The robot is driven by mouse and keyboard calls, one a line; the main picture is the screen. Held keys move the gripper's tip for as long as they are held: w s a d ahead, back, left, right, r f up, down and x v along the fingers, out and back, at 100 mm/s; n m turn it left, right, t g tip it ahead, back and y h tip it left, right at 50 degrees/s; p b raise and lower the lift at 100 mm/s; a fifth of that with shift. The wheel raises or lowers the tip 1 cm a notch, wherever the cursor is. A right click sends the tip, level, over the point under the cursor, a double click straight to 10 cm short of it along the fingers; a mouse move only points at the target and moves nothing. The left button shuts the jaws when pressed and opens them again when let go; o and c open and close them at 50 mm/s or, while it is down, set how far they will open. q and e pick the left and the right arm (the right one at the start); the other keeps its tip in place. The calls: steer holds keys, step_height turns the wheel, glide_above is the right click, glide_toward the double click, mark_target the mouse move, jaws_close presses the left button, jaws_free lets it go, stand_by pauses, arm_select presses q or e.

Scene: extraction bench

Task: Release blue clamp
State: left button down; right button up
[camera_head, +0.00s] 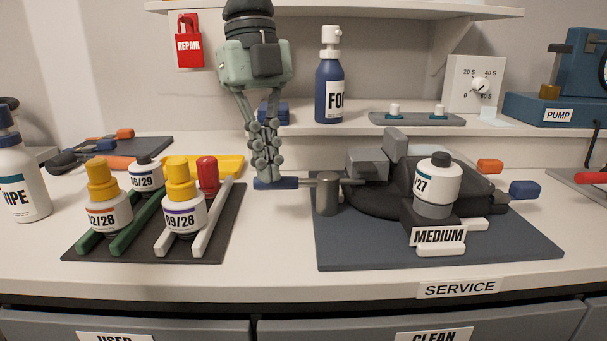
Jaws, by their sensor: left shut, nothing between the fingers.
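A blue clamp handle (275,184) sticks out to the left from a grey metal post (327,195) at the left edge of a dark mat. My left gripper (268,175) points straight down, its fingers shut and empty, with the fingertips right at the top of this handle. I cannot tell whether they touch it. A second blue handle (525,190) sits at the right of the dark device (370,204). A white bottle marked 27 (437,182) stands upright in the holder labelled MEDIUM (438,236). My right gripper is not in view.
A dark tray (212,244) with several capped bottles and rails lies to the left, with a yellow tray (228,165) behind. An orange handle (490,165) is at the device's right. A blue pump bottle (329,85) stands on the ledge behind. The bench front is clear.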

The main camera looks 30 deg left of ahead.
arm_select(q)
steer(key=shift+f, duration=0.15)
stand_by(0.3)
steer(key=shift+f+b, duration=1.35)
steer(key=shift+f, duration=0.45)
